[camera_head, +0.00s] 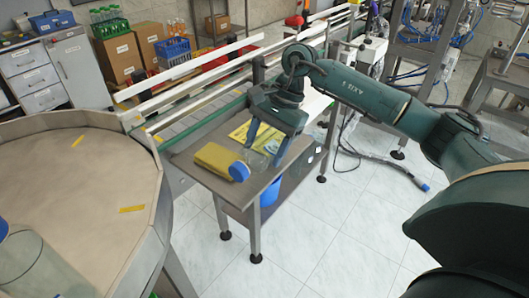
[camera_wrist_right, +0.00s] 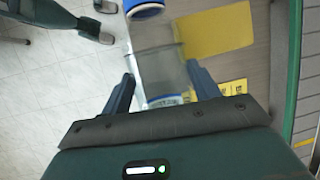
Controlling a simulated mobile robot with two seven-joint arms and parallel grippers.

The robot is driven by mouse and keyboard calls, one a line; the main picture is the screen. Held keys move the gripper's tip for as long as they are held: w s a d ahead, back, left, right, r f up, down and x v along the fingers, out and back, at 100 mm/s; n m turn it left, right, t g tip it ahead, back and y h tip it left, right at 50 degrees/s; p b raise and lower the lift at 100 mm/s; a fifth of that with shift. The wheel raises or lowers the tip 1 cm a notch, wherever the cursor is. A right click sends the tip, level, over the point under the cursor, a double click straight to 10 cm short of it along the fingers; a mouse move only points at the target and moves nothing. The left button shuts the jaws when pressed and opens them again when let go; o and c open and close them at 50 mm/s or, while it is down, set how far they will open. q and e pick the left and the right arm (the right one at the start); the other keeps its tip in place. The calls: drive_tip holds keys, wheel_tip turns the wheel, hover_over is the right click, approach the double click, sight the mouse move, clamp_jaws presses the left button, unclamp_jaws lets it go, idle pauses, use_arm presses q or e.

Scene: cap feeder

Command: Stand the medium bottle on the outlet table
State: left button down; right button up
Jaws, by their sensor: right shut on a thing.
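The medium bottle is clear with a blue cap (camera_head: 238,171), which sticks out over the outlet table (camera_head: 215,134) near its front edge. My right gripper (camera_head: 265,153) is above the table, shut on the bottle's clear body. In the right wrist view the clear body (camera_wrist_right: 157,50) runs between the two fingers (camera_wrist_right: 160,74), with the blue cap (camera_wrist_right: 146,10) at the top. The bottle looks tipped over, its cap toward the front left in the head view. Whether it touches the table I cannot tell. My left gripper is not in view.
A conveyor rail (camera_head: 200,92) runs along the table's back. A large round feeder bowl (camera_head: 75,180) stands at left. A blue bin (camera_head: 270,193) is below the table.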

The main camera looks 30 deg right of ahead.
drive_tip(key=shift+f, duration=1.45)
drive_tip(key=o, duration=1.1)
drive_tip(key=shift+f, duration=0.1)
drive_tip(key=o, duration=0.4)
